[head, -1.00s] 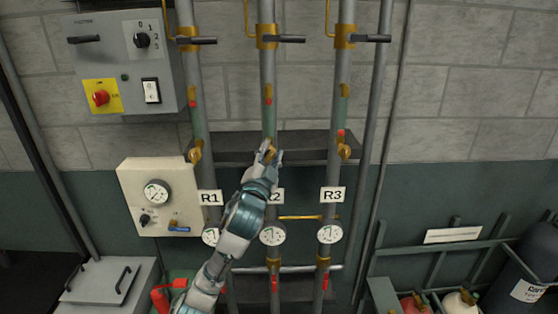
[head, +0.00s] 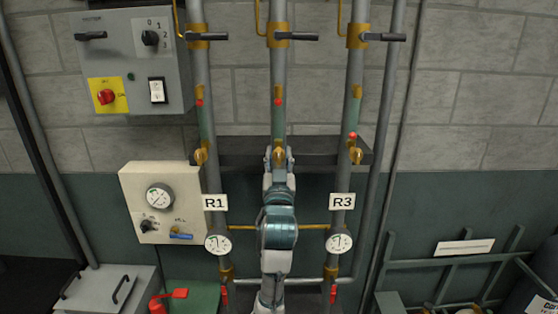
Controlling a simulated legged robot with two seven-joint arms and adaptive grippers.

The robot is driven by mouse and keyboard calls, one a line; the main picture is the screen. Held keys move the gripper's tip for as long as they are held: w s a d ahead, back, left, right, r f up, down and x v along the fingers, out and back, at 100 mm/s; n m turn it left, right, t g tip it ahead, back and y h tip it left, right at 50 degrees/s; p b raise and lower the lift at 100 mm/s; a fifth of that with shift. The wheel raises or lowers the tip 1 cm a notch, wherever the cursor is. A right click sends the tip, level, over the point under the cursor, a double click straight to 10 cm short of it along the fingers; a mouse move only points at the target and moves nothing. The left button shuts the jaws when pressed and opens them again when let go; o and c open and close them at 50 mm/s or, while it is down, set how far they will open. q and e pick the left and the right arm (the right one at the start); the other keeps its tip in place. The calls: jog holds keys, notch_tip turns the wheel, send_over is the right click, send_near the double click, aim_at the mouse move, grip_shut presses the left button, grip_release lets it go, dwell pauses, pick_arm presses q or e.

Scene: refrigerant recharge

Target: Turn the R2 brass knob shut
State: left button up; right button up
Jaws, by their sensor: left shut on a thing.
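The R2 brass knob (head: 279,154) is on the middle pipe in the head view, in front of a dark horizontal bar. My left gripper (head: 279,158) reaches up to it from below, with its fingers on either side of the knob, shut on it. My left forearm covers the R2 label and the gauge below it. The matching brass knobs on the R1 pipe (head: 201,154) and the R3 pipe (head: 356,154) are free on either side. My right gripper is not in view.
The R1 label (head: 215,202) and R3 label (head: 342,202) flank my arm, each above a round gauge. A grey control box (head: 135,62) and a cream gauge panel (head: 158,203) are at the left. A green rack (head: 455,262) stands at the lower right.

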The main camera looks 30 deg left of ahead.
pick_arm(q)
jog(key=shift+w+n, duration=0.1)
jog(key=shift+n, duration=0.3)
jog(key=o, duration=1.1)
jog(key=shift+w+f, duration=0.1)
jog(key=shift+w, duration=0.1)
jog(key=shift+o, duration=0.2)
jog(key=shift+s, duration=0.25)
jog(key=v, duration=1.1)
jog(key=shift+d+f, duration=0.2)
jog(key=shift+d, duration=0.15)
jog(key=shift+f, duration=0.1)
